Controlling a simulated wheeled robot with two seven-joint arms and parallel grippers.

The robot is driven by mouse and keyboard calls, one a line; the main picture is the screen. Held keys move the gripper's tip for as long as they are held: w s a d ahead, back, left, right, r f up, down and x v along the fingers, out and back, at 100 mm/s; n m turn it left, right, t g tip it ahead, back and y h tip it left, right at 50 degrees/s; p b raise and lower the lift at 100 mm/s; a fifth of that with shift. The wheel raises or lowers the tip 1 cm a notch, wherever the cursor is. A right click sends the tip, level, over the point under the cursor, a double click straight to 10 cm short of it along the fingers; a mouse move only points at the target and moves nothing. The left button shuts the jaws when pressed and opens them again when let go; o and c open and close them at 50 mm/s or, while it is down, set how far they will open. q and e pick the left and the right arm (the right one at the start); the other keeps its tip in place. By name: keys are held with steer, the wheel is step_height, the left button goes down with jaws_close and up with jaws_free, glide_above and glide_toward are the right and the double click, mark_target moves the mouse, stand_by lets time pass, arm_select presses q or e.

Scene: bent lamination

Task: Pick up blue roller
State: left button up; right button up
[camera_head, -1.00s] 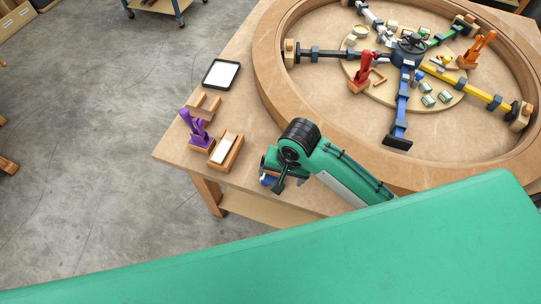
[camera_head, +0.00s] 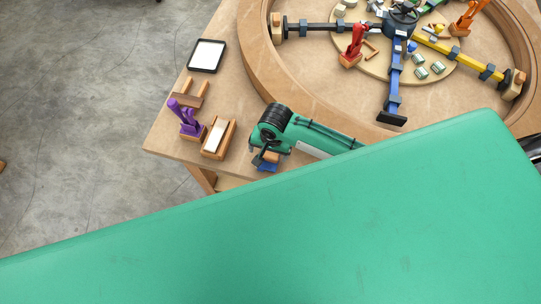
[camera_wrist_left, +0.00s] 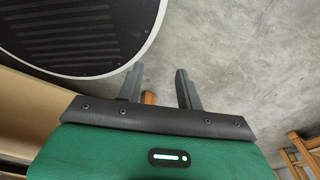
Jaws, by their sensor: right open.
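A small blue part (camera_head: 267,167), likely the blue roller, shows at the table's near edge beside a bit of wood. It is mostly hidden under my right arm's wrist, so its shape cannot be made out. My right gripper (camera_head: 259,157) is over or beside this part, pointing down and open. The wrist hides most of its fingers, and I cannot tell whether they touch the part. My left gripper (camera_wrist_left: 160,87) shows only in the left wrist view. Its two grey fingers are apart with nothing held between them, above the concrete floor.
A wooden tray with a white pad (camera_head: 218,138), a purple tool (camera_head: 187,120) in a wooden holder, an empty wooden holder (camera_head: 188,91) and a black-rimmed white tray (camera_head: 207,55) lie left of my right wrist. A large wooden ring (camera_head: 262,65) stands behind.

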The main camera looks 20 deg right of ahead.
mark_target(269, 154)
step_height(269, 154, down, 4)
steer(key=shift+d+p, duration=0.1)
steer(key=shift+p, duration=0.6)
steer(key=shift+f, duration=0.15)
steer(key=c, duration=0.9)
arm_select(q)
steer(key=shift+s+a+r, duration=0.1)
steer(key=shift+s+r, duration=0.7)
steer(key=shift+r, duration=0.05)
arm_select(e)
steer(key=c, duration=0.4)
steer(key=shift+o, duration=0.2)
